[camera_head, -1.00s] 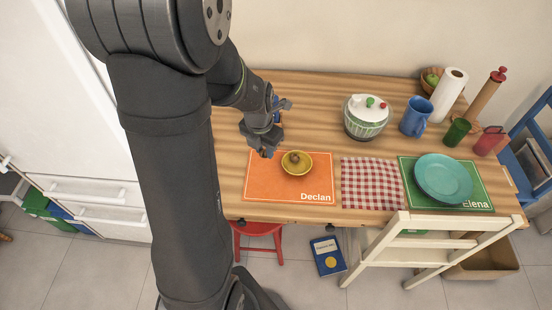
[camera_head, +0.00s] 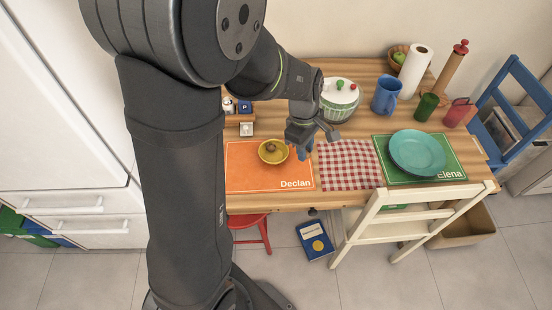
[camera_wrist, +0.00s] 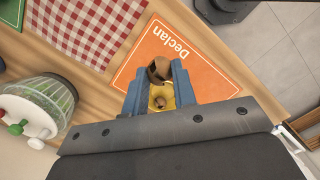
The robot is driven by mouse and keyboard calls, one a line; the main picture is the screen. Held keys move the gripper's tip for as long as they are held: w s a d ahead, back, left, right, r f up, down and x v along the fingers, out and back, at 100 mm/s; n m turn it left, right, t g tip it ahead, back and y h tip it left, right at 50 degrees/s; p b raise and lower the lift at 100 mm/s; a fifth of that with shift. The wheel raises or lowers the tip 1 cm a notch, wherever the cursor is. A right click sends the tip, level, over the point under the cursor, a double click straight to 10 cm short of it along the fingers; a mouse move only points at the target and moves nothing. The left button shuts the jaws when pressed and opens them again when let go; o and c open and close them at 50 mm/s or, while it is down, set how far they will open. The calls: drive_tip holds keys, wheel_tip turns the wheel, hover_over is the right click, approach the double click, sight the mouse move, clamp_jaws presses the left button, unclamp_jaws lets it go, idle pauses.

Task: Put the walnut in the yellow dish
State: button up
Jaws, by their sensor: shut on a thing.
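The yellow dish (camera_head: 264,157) sits on the orange Declan placemat (camera_head: 245,175), with a small brown rounded thing (camera_head: 271,147) inside. In the wrist view the dish (camera_wrist: 168,90) and its brown content (camera_wrist: 160,102) show between my blue fingers. My gripper (camera_wrist: 156,76) is shut on a larger-looking brown rounded thing (camera_wrist: 159,68), which appears to be the walnut; its surface is partly in shadow.
A checkered cloth (camera_head: 348,165) lies right of the orange mat, then a teal plate (camera_head: 417,152) on a green mat. A white-lidded salad spinner (camera_head: 339,98) and blue mug (camera_head: 386,96) stand behind. Small items (camera_head: 245,107) stand at back left.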

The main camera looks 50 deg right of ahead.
drive_tip(key=shift+s, duration=0.1)
drive_tip(key=shift+m, duration=0.3)
drive_tip(key=w+f, duration=0.2)
drive_tip(key=w, duration=0.1)
drive_tip(key=w+f, duration=0.2)
drive_tip(key=w, duration=0.2)
drive_tip(key=w+f, duration=0.2)
drive_tip(key=w, duration=0.2)
drive_tip(key=shift+w+d+f, duration=0.15)
drive_tip(key=shift+d+f, duration=0.25)
drive_tip(key=shift+f, duration=2.05)
drive_tip(key=shift+f, duration=0.6)
drive_tip(key=o, duration=0.7)
drive_tip(key=shift+c, duration=0.2)
wheel_tip(320, 180, up, 13)
drive_tip(key=w, duration=0.1)
drive_tip(key=shift+w, duration=0.25)
